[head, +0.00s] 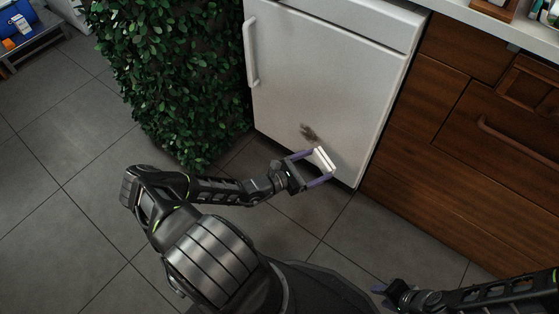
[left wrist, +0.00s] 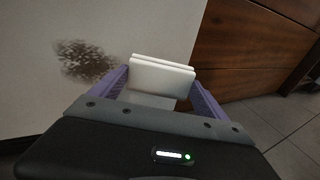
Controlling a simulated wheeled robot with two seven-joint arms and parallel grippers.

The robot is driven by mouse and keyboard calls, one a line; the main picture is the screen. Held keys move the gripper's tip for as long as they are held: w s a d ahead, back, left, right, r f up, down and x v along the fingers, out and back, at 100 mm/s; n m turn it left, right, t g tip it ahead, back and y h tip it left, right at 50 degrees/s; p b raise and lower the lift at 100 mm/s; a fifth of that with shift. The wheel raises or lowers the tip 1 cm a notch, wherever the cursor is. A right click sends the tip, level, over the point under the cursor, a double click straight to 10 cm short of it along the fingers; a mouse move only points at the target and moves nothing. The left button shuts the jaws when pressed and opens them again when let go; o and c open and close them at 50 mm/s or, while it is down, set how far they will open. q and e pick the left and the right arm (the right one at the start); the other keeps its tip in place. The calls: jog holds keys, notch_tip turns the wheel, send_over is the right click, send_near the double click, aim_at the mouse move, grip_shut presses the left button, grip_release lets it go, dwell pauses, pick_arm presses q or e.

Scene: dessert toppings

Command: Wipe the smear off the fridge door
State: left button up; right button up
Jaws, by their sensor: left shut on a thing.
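A dark, blotchy smear (head: 309,132) is on the lower part of the white fridge door (head: 310,80). It also shows at the left in the left wrist view (left wrist: 84,60). My left gripper (head: 320,163) is shut on a white, flat pad or cloth (left wrist: 162,75), held between its purple fingers. In the head view the white pad (head: 321,159) is just below and right of the smear. I cannot tell whether it touches the door. My right gripper (head: 383,294) is low at the bottom right, only partly in view, and its opening is unclear.
A leafy green hedge (head: 170,75) stands left of the fridge. Wooden drawers (head: 480,130) under a pale counter (head: 500,30) adjoin it on the right. A low rack with blue items (head: 25,30) is at the far left. The grey tiled floor (head: 60,190) is clear at the left.

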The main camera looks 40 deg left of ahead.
pick_arm(q)
jog(key=s+a+f+n+t+y+b, duration=0.2)
jog(key=a+n+y, duration=0.2)
jog(key=a, duration=0.9)
jog(key=y, duration=0.2)
jog(key=shift+a+f+n+t+y, duration=0.3)
jog(key=shift+a, duration=0.1)
pick_arm(e)
notch_tip(320, 180, down, 3)
jog(key=shift+w+d+f, duration=0.1)
jog(key=shift+w, duration=0.05)
pick_arm(q)
jog(key=w+b, duration=0.3)
jog(key=w, duration=0.3)
pick_arm(e)
jog(key=f, duration=0.3)
jog(key=shift+w+f, duration=0.1)
jog(key=shift+w, duration=0.15)
pick_arm(q)
jog(key=shift+w, duration=0.85)
